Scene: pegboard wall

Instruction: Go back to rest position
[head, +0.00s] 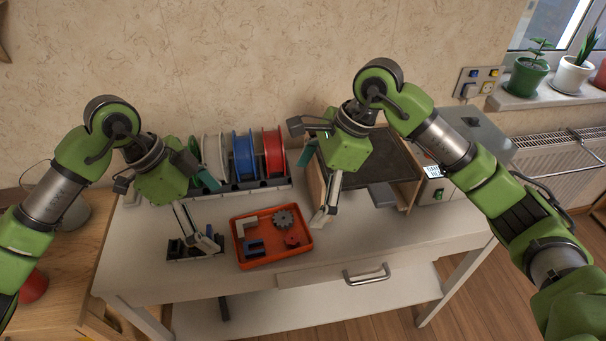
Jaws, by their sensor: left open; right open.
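My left gripper (216,216) hangs over the left part of the white table (270,215). Its two fingers are spread and nothing is between them. One fingertip shows just above a small dark holder (177,249); I cannot tell whether they touch. My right gripper (308,194) is above the middle of the table, between the spools and the dark-plated device. Its fingers are also apart and empty. The orange tray (262,263) lies below and between the two grippers, with a dark gear (284,219), a pale bracket, a blue part and a red part in it.
White, blue (243,156) and red (273,152) spools stand in a dark rack at the back. A device with a dark plate (385,160) and a grey box (480,130) stand at the right. The table's front right is clear. Potted plants line the windowsill.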

